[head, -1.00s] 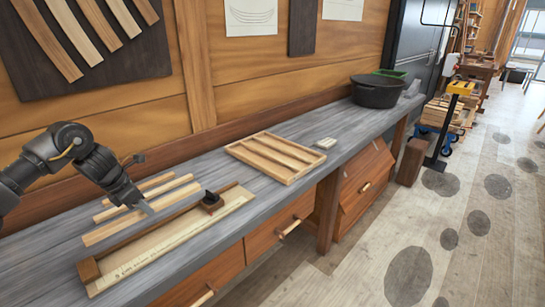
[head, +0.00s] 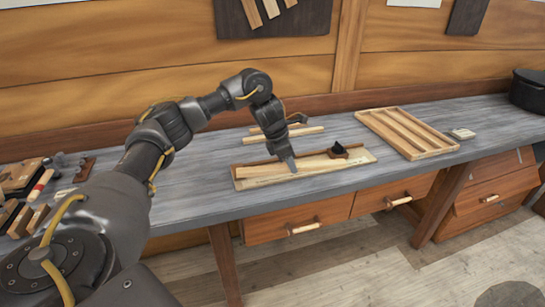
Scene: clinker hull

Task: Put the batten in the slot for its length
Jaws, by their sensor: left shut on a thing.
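My left gripper (head: 291,165) points down over the measuring board (head: 352,163) and is shut on a pale batten (head: 315,163). The batten lies along the board, or just above it; I cannot tell if it touches. A black slider (head: 337,150) stands near the board's right end, close to the batten's right end. Two other battens lie on the bench behind the board, the nearer one (head: 300,133) partly hidden by my gripper. The slotted wooden tray (head: 440,148) lies to the right, its slots looking empty. My right gripper is not in view.
The grey bench (head: 205,185) runs along the wooden wall. Tools and wood blocks (head: 25,175) lie at the far left. A small pale block (head: 462,133) and a black pot (head: 528,90) are right of the tray. Bench between board and tray is clear.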

